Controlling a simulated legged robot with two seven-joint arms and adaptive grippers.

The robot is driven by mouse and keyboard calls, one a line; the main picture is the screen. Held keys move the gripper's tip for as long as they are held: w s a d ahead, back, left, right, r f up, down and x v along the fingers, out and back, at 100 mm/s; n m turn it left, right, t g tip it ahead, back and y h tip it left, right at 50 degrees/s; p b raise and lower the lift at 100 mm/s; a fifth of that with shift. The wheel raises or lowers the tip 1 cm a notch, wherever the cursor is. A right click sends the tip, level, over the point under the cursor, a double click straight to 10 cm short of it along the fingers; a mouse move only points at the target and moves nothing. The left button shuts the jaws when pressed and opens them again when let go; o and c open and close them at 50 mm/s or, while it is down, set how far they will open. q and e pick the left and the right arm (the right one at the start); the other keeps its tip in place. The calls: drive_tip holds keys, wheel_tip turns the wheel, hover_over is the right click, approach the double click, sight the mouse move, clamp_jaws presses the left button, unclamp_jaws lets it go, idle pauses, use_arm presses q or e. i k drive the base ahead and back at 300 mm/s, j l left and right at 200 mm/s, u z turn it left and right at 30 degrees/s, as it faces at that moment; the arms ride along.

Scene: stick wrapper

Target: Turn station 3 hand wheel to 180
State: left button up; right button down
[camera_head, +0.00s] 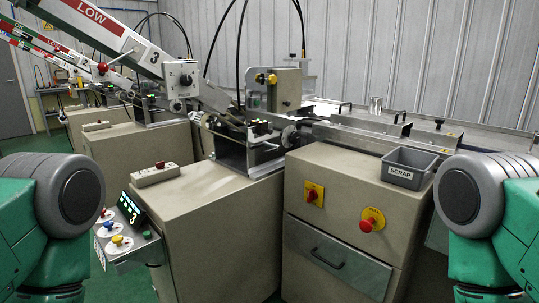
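The station marked 3 (154,57) is the slanted feeder at upper left centre, with a red LOW band (98,14) on its side. A grey plate with a small black knob (185,79) sits at the feeder's lower end; its scale is too small to read. A round dark wheel-like part (290,137) shows at the right of the mechanism below; I cannot tell which of these is the hand wheel, nor its setting. Only green and grey links of my two arms show at the left and right edges. Neither gripper is in view, and nothing touches the machine.
A beige cabinet (220,215) fills the middle. A control panel (130,236) with coloured buttons juts out at its left. A grey SCRAP bin (409,168), red emergency button (372,219) and drawer (334,257) are at right. More stations recede at left.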

sight(294, 138)
drive_tip(key=i+j+z, duration=0.7)
drive_tip(key=i, duration=0.2)
drive_tip(key=l, duration=0.1)
